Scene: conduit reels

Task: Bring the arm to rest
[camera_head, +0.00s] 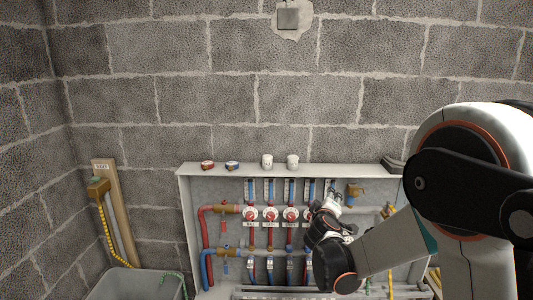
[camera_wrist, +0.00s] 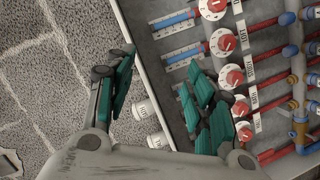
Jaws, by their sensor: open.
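My gripper (camera_wrist: 160,98) is open and empty in the wrist view, its teal-padded fingers spread apart. One finger overlaps the upper edge of the manifold cabinet (camera_wrist: 142,62), and the other overlaps its inside near the red-and-white dials (camera_wrist: 222,42). In the head view my arm reaches in from the right. Its wrist and gripper end (camera_head: 328,208) are in front of the right part of the cabinet (camera_head: 190,172) and hide some of its valves. I cannot tell the gap between the fingers and the dials.
On the cabinet top stand two white cylinders (camera_head: 267,161), a red roll (camera_head: 207,165) and a blue roll (camera_head: 232,165). Red and blue pipes (camera_head: 206,235) run at the left. A grey bin (camera_head: 135,285) and wooden board (camera_head: 113,200) are at far left.

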